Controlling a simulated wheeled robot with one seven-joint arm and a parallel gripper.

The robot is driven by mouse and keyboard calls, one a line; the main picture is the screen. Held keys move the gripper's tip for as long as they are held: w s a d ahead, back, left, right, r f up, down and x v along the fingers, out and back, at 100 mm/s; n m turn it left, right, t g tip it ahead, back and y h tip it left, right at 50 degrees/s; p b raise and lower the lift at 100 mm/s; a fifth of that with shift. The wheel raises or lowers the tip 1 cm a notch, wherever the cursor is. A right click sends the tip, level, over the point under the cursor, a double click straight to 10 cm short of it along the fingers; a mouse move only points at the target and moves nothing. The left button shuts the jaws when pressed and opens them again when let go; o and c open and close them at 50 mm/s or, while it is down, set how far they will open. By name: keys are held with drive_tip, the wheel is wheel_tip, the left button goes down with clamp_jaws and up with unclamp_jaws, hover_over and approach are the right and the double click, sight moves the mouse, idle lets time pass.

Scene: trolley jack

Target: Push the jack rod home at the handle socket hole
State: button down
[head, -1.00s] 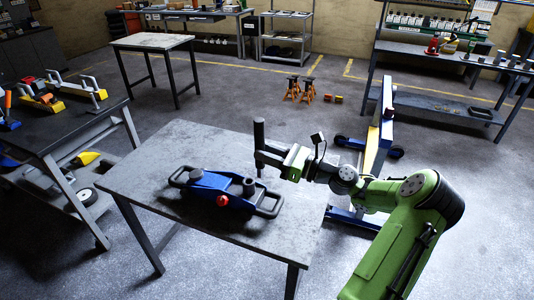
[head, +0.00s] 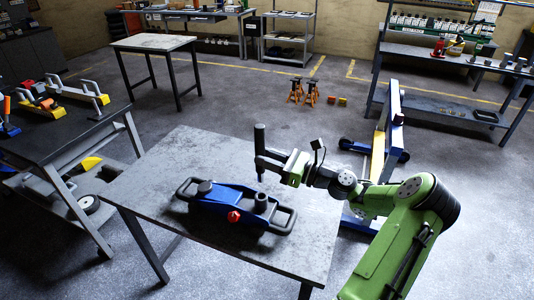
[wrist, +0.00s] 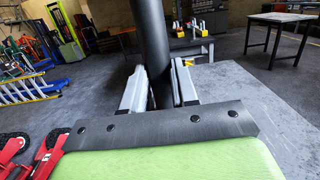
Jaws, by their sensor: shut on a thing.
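The blue trolley jack (head: 225,203) lies on the grey table with a grey loop handle at each end and a red knob on its near side. Its short dark handle socket (head: 262,203) stands up near the right end; I cannot see into its hole. My gripper (head: 264,160) is shut on the dark jack rod (head: 260,137), which is held upright. In the head view the rod's lower tip appears just above the socket, with a gap between them. In the wrist view the rod (wrist: 151,35) passes between both fingers (wrist: 160,88); its lower end is hidden.
The table (head: 140,185) has bare room left of and behind the jack. A blue and yellow wheeled frame (head: 378,150) stands on the floor behind my arm. A dark workbench (head: 60,130) with tools is at the left. Orange stands (head: 296,92) are on the floor behind.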

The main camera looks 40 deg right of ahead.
wheel_tip(320, 180, down, 5)
drive_tip(key=shift+f+b, duration=0.1)
drive_tip(key=shift+b, duration=0.7)
drive_tip(key=shift+p, duration=0.5)
drive_tip(key=shift+p, duration=1.05)
idle(0.5)
drive_tip(key=shift+f+b, duration=1.35)
drive_tip(key=shift+f, duration=1.25)
drive_tip(key=c, duration=0.8)
unclamp_jaws()
drive_tip(key=p+v, duration=0.1)
drive_tip(key=v, duration=1.5)
drive_tip(key=shift+w, duration=0.1)
